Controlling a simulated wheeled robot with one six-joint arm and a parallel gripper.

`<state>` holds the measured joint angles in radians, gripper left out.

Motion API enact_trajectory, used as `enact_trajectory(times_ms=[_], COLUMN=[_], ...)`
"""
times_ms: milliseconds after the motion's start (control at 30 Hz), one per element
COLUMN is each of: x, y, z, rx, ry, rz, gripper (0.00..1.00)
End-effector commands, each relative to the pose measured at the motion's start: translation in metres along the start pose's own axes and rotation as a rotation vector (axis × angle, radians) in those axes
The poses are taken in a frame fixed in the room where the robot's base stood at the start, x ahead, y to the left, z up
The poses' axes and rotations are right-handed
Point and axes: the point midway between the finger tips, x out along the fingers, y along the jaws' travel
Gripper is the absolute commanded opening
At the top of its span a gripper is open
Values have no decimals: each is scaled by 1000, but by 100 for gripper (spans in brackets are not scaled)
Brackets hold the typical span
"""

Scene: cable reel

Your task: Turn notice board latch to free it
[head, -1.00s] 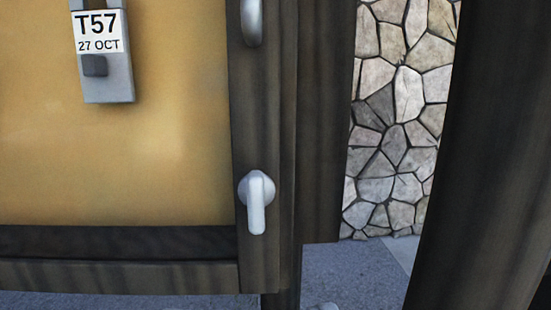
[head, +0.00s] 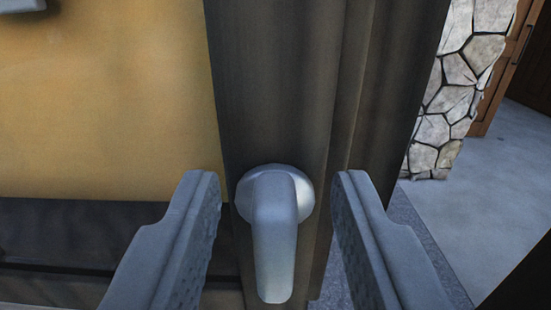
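The notice board latch (head: 275,235) is a pale grey turn handle with a round base. Its lever points straight down. It sits on the dark wooden frame (head: 275,90) of the notice board, whose yellow-tan panel (head: 110,100) fills the left. My gripper (head: 278,190) is open, with one finger on each side of the latch. A gap shows between each finger and the latch, so neither appears to touch it. The lower parts of the fingers run out of the picture.
A dark lower rail (head: 80,240) of the board runs behind the left finger. A stone wall (head: 455,90), a brown wooden door frame (head: 505,65) and grey floor (head: 470,235) lie to the right. A grey object (head: 22,5) is cut off at the top left.

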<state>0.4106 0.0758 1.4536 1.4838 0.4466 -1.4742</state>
Motion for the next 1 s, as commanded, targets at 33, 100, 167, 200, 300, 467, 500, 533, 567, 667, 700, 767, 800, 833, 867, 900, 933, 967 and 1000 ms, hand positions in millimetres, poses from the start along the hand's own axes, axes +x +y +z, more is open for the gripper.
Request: enact_trajectory(times_ms=[33, 100, 167, 200, 300, 467, 500, 533, 567, 667, 700, 767, 800, 833, 867, 900, 933, 967, 1000], x=[2, 4, 5, 5, 5, 5, 5, 5, 5, 5, 5, 5, 5, 5, 5, 5, 5, 5, 5], y=[0, 0, 0, 0, 0, 0, 0, 0, 0, 0, 0, 0, 0, 0, 0, 1, 1, 1, 2], z=[0, 0, 0, 0, 0, 0, 0, 0, 0, 0, 0, 0, 0, 0, 0, 0, 0, 0, 0], rx=[0, 0, 0, 0, 0, 0, 0, 0, 0, 0, 1, 4, 8, 12, 18, 29, 39, 49, 67], ry=[1, 0, 0, 0, 0, 0, 0, 0, 0, 0, 0, 0, 0, 0, 0, 0, 0, 0, 0], rz=[0, 0, 0, 0, 0, 0, 0, 0, 0, 0, 0, 0, 0, 0, 0, 0, 0, 0, 0], gripper=[36, 36, 36, 36, 36, 19, 11, 5, 0, 0, 0, 0, 0, 0, 0, 0, 0, 0, 0])
